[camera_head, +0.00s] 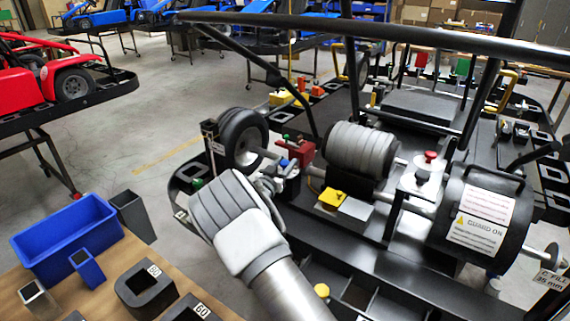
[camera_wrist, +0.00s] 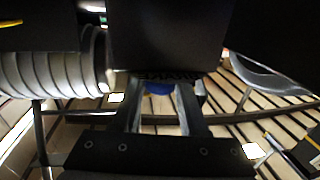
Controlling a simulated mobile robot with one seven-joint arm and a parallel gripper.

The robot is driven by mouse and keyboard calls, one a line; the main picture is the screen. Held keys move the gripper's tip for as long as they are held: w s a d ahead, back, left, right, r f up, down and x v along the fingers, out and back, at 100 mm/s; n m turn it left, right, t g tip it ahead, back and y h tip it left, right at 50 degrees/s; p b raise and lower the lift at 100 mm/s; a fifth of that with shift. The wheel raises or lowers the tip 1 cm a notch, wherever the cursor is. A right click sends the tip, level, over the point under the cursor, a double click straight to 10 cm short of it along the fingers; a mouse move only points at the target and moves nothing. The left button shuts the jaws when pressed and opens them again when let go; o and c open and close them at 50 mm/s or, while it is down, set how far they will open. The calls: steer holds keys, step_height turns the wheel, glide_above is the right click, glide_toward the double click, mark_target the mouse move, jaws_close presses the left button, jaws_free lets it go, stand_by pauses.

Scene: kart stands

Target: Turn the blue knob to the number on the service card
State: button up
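In the wrist view the two fingers of my gripper (camera_wrist: 160,100) stand apart, with a small blue part (camera_wrist: 159,88), likely the blue knob, between their tips. I cannot tell whether they touch it. A dark box (camera_wrist: 165,40) above it bears an upside-down label that seems to read "BRAKE". In the head view my gripper (camera_head: 270,185) is at the kart's left side, beside a small blue part (camera_head: 290,170) below a red block (camera_head: 301,151). My wrist partly hides this area. I cannot make out a service card or its number for certain.
A black wheel (camera_head: 242,138) stands just behind my gripper. A blue bin (camera_head: 66,240) and dark holders sit on the wooden table (camera_head: 185,268) at lower left. Open floor lies beyond.

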jaws_close()
steer(key=shift+f+n+y+b, duration=0.1)
steer(key=shift+n+y+b, duration=0.2)
steer(key=shift+y+b, duration=0.25)
steer(key=shift+d+f+n+t+y+b, duration=0.15)
steer(key=shift+n+t+y+b, duration=0.35)
steer(key=shift+b, duration=0.3)
steer(key=n+y+b, duration=0.2)
steer(key=y+b, duration=0.2)
steer(key=shift+f+t, duration=0.1)
steer(key=shift+t, duration=0.2)
steer(key=n+y+b, duration=0.2)
steer(key=y+b, duration=0.2)
steer(key=shift+n, duration=0.4)
steer(key=shift+r+n+y+b, duration=0.2)
steer(key=shift+n+y+b, duration=0.3)
steer(key=shift+y+b, duration=0.2)
steer(key=shift+r+n+y+b, duration=0.1)
steer(key=shift+n+y+b, duration=0.2)
steer(key=shift+n+y, duration=0.15)
